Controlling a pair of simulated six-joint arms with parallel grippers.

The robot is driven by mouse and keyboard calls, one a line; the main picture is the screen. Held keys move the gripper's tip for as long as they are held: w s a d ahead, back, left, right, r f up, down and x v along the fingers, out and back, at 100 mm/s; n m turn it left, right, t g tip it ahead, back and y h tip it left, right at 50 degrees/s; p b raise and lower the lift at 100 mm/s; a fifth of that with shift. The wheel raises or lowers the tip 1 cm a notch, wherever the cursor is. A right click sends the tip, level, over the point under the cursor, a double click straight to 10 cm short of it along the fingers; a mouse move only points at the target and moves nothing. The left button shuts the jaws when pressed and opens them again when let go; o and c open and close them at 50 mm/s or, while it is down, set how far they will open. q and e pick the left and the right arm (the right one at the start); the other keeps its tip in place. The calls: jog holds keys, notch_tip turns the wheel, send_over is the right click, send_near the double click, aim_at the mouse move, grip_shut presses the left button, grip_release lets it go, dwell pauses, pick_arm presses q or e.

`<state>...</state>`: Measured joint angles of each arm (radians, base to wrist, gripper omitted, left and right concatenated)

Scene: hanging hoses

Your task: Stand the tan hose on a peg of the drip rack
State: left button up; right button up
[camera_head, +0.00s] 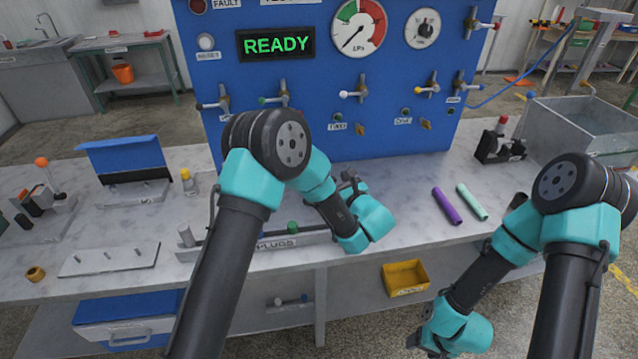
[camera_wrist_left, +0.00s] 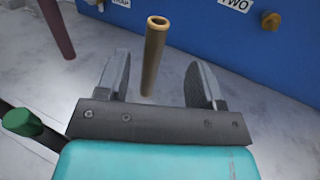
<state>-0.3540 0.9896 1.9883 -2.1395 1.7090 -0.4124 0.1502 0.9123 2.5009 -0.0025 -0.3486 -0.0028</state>
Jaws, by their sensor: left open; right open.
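The tan hose (camera_wrist_left: 155,55) shows in the left wrist view between the spread fingers of my left gripper (camera_wrist_left: 157,66), touching neither; its open end faces up in the picture. I cannot tell whether it stands or lies. In the head view my left gripper (camera_head: 350,184) is over the bench in front of the blue panel, and the arm hides the tan hose. The drip rack seems to be the pale plate with several short pegs (camera_head: 85,264) at the bench's front left. My right gripper (camera_head: 416,342) is open, low in front of the bench, with no hose at it.
A purple hose (camera_head: 447,206) and a mint hose (camera_head: 471,202) lie to the right. A maroon hose (camera_wrist_left: 56,27) shows in the wrist view. A rail with a green knob (camera_head: 293,227) lies beneath my left arm. A tan ring (camera_head: 35,274) is beside the plate.

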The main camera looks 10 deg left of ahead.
pick_arm(q)
jog(key=x, duration=0.6)
jog(key=x, duration=0.5)
jog(key=shift+s+a+f, duration=0.1)
jog(key=shift+a, duration=0.05)
dwell(0.5)
grip_shut()
dwell(0.4)
